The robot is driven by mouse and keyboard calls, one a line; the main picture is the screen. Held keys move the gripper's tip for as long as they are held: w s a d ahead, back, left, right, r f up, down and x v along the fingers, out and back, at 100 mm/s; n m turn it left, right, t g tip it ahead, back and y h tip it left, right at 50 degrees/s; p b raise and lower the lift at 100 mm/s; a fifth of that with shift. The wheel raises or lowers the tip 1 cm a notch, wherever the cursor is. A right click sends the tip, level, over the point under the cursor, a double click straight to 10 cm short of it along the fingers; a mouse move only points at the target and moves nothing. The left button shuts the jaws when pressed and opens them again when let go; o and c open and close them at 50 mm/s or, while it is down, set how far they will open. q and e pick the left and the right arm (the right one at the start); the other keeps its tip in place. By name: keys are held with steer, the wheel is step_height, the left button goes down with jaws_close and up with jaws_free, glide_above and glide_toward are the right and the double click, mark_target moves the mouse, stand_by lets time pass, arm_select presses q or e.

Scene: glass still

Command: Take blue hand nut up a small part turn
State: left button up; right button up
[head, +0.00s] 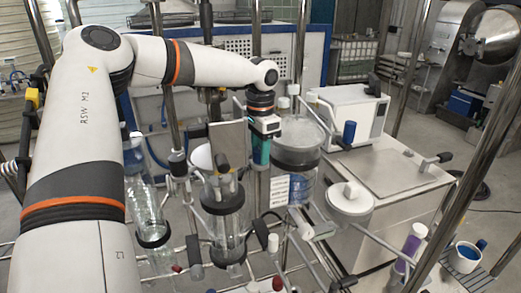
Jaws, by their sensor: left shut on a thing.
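My left arm comes in from the left and reaches across to the middle. My left gripper (261,160) points down beside the upright glass vessel (296,160) and is shut. Its teal fingers cover what they hold, so the blue hand nut between them cannot be made out clearly. Another blue knob (349,131) stands on a rod to the right of the vessel, apart from the gripper. My right gripper is not in view.
Metal rods and clamps surround the gripper closely. A clamped glass cylinder (223,215) stands below left, and a white lidded pot (350,200) to the right. A purple-labelled bottle (407,248) and a white cup (465,258) with a blue thing inside are at lower right.

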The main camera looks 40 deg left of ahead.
arm_select(q)
steer(key=m, duration=0.6)
steer(key=shift+r, duration=0.15)
steer(key=shift+w+m, duration=0.1)
steer(key=shift+m, duration=0.5)
steer(key=shift+r, duration=0.1)
steer(key=o, duration=1)
